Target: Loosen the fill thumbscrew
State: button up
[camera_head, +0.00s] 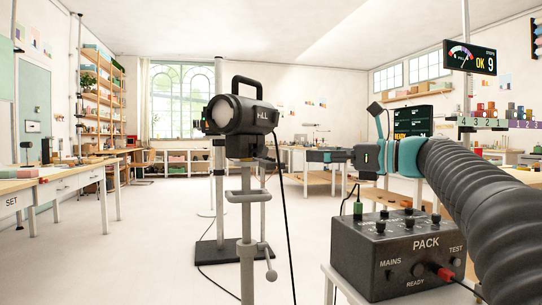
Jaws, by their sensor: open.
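The fill lamp (241,114), a black head marked "FILL" with a carry handle, stands on a grey stand (247,245) in the middle. A collar (248,196) crosses the stand below the lamp. A small grey lever or screw (270,266) sticks out on the stand's right side lower down. Which of these fittings is the thumbscrew I cannot tell for sure. My gripper (312,156) reaches in from the right, pointing left, open. It is to the right of the stand and appears apart from it. Its fingertips are small and hard to make out.
A black box marked "PACK" (385,262), with knobs and a red plug (445,274), sits at lower right. Cables hang beside the stand. A table (75,182) stands at left. A display reading "OK 9" (470,57) hangs upper right. Floor left of the stand is clear.

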aim_at(266, 153)
jog(key=x, duration=1.3)
jog(key=shift+f+b, duration=0.1)
jog(key=shift+b, duration=0.2)
grip_shut()
